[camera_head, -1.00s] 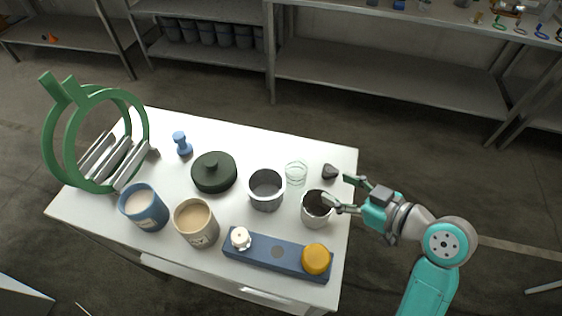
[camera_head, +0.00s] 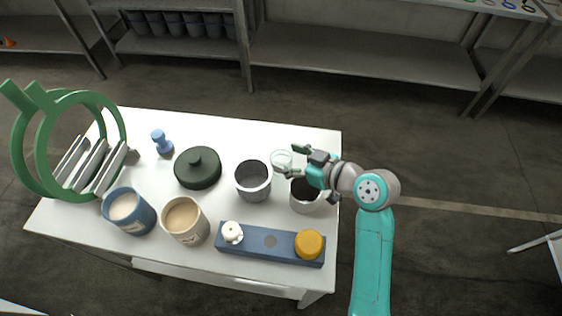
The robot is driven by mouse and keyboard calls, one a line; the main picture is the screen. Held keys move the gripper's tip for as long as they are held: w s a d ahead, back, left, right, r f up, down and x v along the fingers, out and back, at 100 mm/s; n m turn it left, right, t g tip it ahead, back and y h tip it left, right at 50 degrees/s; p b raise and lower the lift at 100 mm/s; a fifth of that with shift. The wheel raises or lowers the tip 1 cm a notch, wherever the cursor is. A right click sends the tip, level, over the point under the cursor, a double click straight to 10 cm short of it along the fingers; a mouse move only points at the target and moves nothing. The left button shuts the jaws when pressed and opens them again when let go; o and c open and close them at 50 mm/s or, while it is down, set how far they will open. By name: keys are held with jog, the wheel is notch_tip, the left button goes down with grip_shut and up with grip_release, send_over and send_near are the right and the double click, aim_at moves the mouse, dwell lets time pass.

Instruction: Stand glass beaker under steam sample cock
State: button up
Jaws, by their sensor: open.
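The glass beaker (camera_head: 279,158), clear with a faint green tint, stands on the white table near its back right. My gripper (camera_head: 288,161) is open and reaches in from the right, its fingertips close to the beaker's right side. I cannot tell whether a finger touches the glass. The beaker's lower part is partly hidden by a finger. I cannot make out which thing, if any, is the steam sample cock.
Two grey metal pots, left (camera_head: 252,181) and right (camera_head: 304,196), stand close by; my arm partly covers the right one. A dark green lidded pot (camera_head: 197,169), blue bar (camera_head: 268,243) with yellow cap (camera_head: 309,244), two mugs and a green-ringed rack (camera_head: 118,125) fill the table.

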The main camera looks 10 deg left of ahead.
jog(key=shift+w+a+f, duration=0.2)
jog(key=shift+a, duration=0.15)
jog(key=c, duration=1)
